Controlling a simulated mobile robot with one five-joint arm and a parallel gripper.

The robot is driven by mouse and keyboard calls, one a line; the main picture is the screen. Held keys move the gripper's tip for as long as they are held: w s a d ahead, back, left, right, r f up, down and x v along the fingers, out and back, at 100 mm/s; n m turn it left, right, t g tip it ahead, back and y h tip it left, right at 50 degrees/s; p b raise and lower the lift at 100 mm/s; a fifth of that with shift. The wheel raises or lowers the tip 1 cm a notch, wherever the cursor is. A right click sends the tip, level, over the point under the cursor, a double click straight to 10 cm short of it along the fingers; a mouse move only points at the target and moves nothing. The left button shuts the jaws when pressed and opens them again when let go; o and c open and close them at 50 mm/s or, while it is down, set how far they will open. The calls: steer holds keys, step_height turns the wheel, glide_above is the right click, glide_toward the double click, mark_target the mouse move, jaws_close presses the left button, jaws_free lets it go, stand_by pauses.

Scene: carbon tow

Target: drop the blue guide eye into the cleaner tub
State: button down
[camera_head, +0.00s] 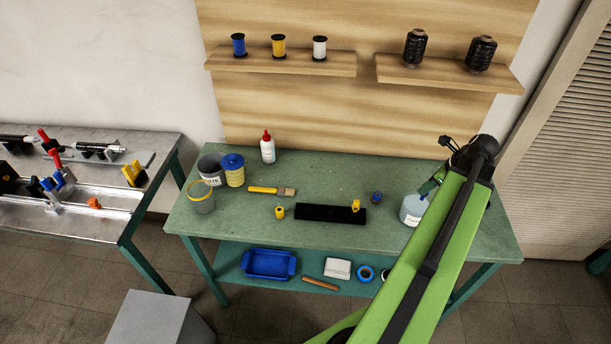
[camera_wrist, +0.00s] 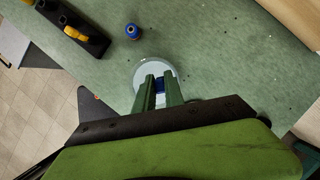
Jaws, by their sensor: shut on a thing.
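My gripper (camera_wrist: 159,92) is shut on the blue guide eye (camera_wrist: 160,84), of which only a small blue part shows between the fingers. In the head view, a bit of blue (camera_head: 424,197) shows at my gripper (camera_head: 428,189). A pale round tub with a label (camera_head: 410,216), seemingly the cleaner tub, stands on the right part of the green bench. In the wrist view the tub (camera_wrist: 143,69) lies behind the fingertips, which overlap it. The guide eye looks above or at the tub's mouth; the exact height is unclear.
Left of the tub are a small blue piece (camera_head: 376,197), a black bar (camera_head: 318,213) with a yellow piece (camera_head: 356,205), another yellow piece (camera_head: 280,212) and a brush (camera_head: 271,190). Cans and a bottle (camera_head: 267,150) stand at the bench's left. Bare green bench (camera_head: 335,170) lies behind the bar.

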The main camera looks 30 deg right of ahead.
mark_target(424, 196)
step_height(424, 196, down, 3)
steer(key=shift+s+f+b, duration=0.1)
steer(key=shift+s+b, duration=0.05)
steer(key=shift+b, duration=0.9)
steer(key=c, duration=1.3)
jaws_free()
steer(key=shift+c, duration=0.2)
steer(key=p+v, duration=1.6)
steer(key=v, duration=0.1)
steer(key=shift+s+r, duration=0.15)
steer(key=shift+r, duration=0.1)
steer(key=shift+d, duration=0.1)
